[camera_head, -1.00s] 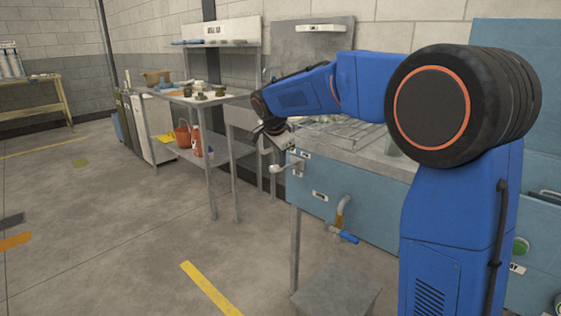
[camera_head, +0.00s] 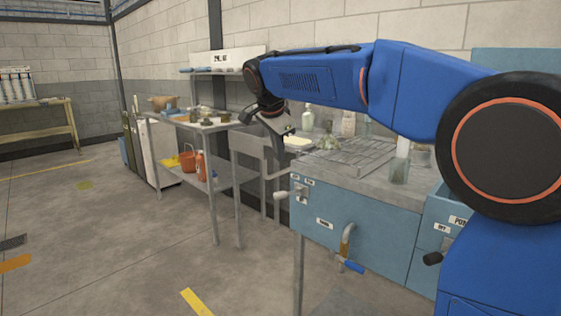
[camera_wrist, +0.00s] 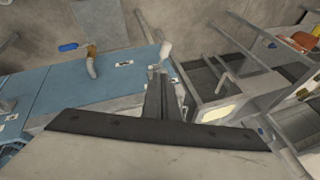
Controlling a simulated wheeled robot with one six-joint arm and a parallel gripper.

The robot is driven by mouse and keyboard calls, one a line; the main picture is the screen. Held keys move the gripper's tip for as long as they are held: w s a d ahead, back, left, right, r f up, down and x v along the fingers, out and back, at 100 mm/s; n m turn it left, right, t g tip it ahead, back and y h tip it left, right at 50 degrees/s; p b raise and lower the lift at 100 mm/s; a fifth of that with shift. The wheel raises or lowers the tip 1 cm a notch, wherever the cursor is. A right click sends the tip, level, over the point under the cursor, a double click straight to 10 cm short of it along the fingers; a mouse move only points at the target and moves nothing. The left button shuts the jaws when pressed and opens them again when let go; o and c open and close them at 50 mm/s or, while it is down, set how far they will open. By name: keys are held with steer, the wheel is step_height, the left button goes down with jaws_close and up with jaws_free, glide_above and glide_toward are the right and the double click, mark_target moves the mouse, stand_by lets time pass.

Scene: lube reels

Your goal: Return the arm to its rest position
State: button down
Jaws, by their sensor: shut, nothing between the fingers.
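My blue arm reaches from the right across the head view, bent above the blue cabinet. My gripper (camera_head: 283,131) hangs from its end, above and behind the left end of the cabinet top. The gripper is shut and empty. In the wrist view the closed fingers (camera_wrist: 158,75) point away from the camera, over the cabinet's edge, apart from anything below.
A tap with a blue handle (camera_head: 350,266) sticks out in front. A grey workbench (camera_head: 190,122) stands left.

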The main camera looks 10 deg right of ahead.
steer(key=shift+s+r, duration=0.15)
steer(key=shift+r, duration=0.1)
steer(key=s+d+f+n, duration=0.2)
steer(key=s+d+f, duration=0.15)
steer(key=s, duration=0.35)
steer(key=s+d+f+n+y, duration=0.1)
steer(key=s+d+f+n, duration=0.1)
steer(key=s+d+n, duration=0.3)
steer(key=s+d+f, duration=0.2)
steer(key=s, duration=0.6)
steer(key=s+d+f+n+y, duration=0.1)
steer(key=s+d+f+n, duration=0.15)
steer(key=s+f, duration=0.65)
steer(key=s+d+f+n, duration=0.1)
steer(key=s+f+n, duration=0.3)
steer(key=s+f, duration=0.45)
step_height(320, 180, up, 21)
steer(key=m+t+y, duration=0.2)
steer(key=m, duration=1.3)
glide_above(281, 193)
steer(key=s+d, duration=0.3)
steer(key=s, duration=0.7)
steer(key=x, duration=1.4)
steer(key=shift+w+a+f, duration=0.15)
steer(key=shift+w+f, duration=0.05)
steer(key=shift+f, duration=0.05)
